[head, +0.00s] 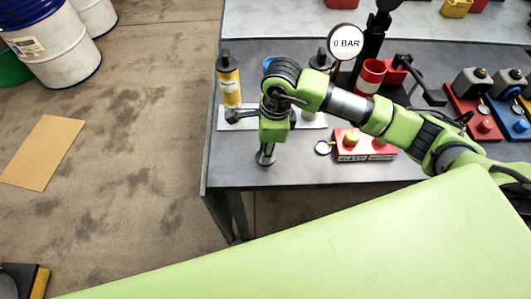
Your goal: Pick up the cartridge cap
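My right arm reaches in from the right over the grey workbench (330,172), and its wrist hangs near the bench's left end. A yellow cartridge (231,90) with a dark top (224,59) stands upright on a pale tray (224,125), just left of my wrist. A blue item (268,62) shows partly behind my wrist. I cannot clearly tell which piece is the cartridge cap. My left gripper is not in view.
A red block (352,157) with lettering, a round "0 BAR" gauge (345,42) and a red-and-white cup (370,76) stand around the arm. Red and blue boxes are at the right. Drums (55,50) and a cardboard sheet (42,152) are on open floor.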

